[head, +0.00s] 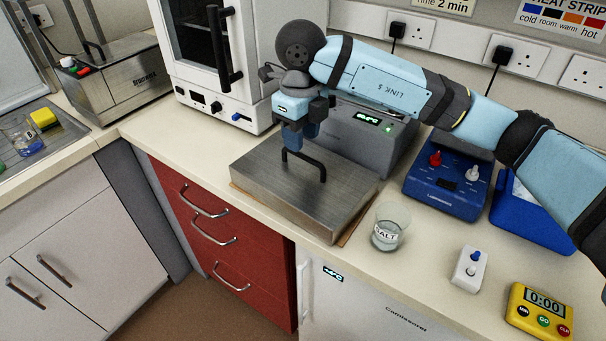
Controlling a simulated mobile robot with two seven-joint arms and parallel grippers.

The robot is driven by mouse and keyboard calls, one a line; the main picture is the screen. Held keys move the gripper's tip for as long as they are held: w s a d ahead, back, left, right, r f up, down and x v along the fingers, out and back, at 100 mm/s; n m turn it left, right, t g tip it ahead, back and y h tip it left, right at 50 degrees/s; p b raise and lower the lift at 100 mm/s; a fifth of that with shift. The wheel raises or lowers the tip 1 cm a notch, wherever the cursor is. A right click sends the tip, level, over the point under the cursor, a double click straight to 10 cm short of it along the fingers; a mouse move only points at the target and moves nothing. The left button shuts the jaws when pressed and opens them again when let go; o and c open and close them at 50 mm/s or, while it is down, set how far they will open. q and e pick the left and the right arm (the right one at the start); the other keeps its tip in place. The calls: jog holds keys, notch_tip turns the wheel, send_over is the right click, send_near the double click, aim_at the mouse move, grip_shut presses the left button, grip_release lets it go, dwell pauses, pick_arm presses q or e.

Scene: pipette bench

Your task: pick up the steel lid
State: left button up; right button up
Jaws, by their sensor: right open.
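The steel lid (263,194) is a broad brushed-metal slab with a black bar handle (312,163) on top. It lies flat at the front of a grey unit with a lit display (352,122), on the bench. My right gripper (293,146) points down over the handle, close to its left end. Its jaws are open, and the gripper hides part of the handle. I cannot tell whether a finger touches the handle. My left gripper is not in view.
A glass beaker labelled SALT (389,232) stands close to the lid's right corner. A blue instrument (444,190), a blue tray (535,222), a white switch box (469,268) and a yellow timer (540,312) stand to the right. A white oven (235,95) stands behind left. Bench left of the lid is clear.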

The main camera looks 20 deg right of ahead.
aim_at(303, 155)
jog(key=shift+w+d+f, duration=0.1)
jog(key=shift+d+f, duration=0.05)
jog(key=shift+f, duration=1.4)
jog(key=shift+w+d+f, duration=0.1)
jog(key=shift+f, duration=1.45)
jog(key=shift+r, duration=0.1)
grip_shut()
